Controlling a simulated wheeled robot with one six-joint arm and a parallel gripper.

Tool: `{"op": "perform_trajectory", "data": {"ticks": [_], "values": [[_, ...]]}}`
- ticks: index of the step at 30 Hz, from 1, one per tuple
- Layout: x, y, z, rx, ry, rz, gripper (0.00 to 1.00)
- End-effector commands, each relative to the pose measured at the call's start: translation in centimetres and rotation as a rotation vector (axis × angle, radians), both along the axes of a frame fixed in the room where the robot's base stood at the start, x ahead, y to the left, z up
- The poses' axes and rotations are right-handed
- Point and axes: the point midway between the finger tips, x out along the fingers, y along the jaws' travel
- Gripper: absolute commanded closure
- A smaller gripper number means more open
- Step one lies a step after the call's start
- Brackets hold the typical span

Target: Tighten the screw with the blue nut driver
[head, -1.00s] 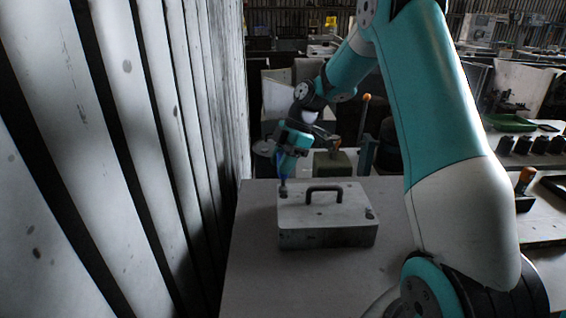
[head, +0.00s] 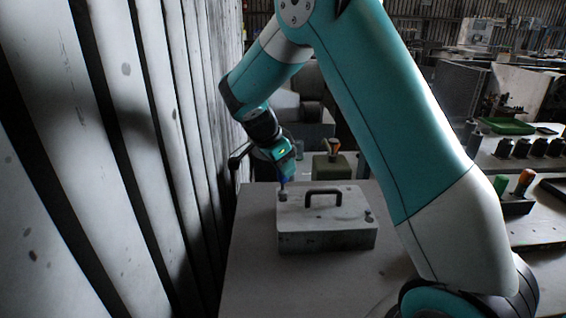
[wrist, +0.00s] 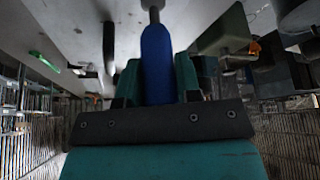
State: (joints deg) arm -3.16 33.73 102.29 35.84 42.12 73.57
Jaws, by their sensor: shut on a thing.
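The blower housing (head: 325,238) is a pale grey box with a dark handle (head: 323,192) on top, lying on the table. My gripper (head: 283,172) is above its back left corner, shut on the blue nut driver (head: 285,180). In the wrist view, the driver's blue handle (wrist: 157,62) sits between the teal fingers, with a grey metal end (wrist: 152,8) past it. In the head view, the driver points down at the screw place (head: 282,196) on that corner. The socket appears to be on the screw, but the screw itself is too small and covered to make out.
Another dark fastener (head: 369,216) is at the housing's right side. A slatted wall (head: 150,150) stands close on the left. A green block (head: 333,166) with an orange-handled tool is behind the housing. A side bench at the right carries an orange-handled tool (head: 525,181) and a green tray (head: 507,127).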

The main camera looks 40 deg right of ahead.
Motion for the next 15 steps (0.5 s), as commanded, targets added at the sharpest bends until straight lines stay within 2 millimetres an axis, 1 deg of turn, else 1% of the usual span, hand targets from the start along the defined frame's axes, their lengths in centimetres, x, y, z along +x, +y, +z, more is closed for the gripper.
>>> {"op": "perform_trajectory", "data": {"ticks": [1, 5, 6, 9, 15], "values": [[0.11, 0.08, -0.03, -0.004, 0.0, -0.059, 0.97], [0.01, 0.02, 0.0, -0.004, -0.001, -0.062, 0.97], [0.01, 0.0, 0.0, -0.003, -0.002, -0.061, 0.75], [0.0, -0.03, -0.01, -0.003, -0.001, -0.059, 0.97], [-0.01, -0.06, 0.28, -0.003, -0.001, -0.058, 0.97]]}}
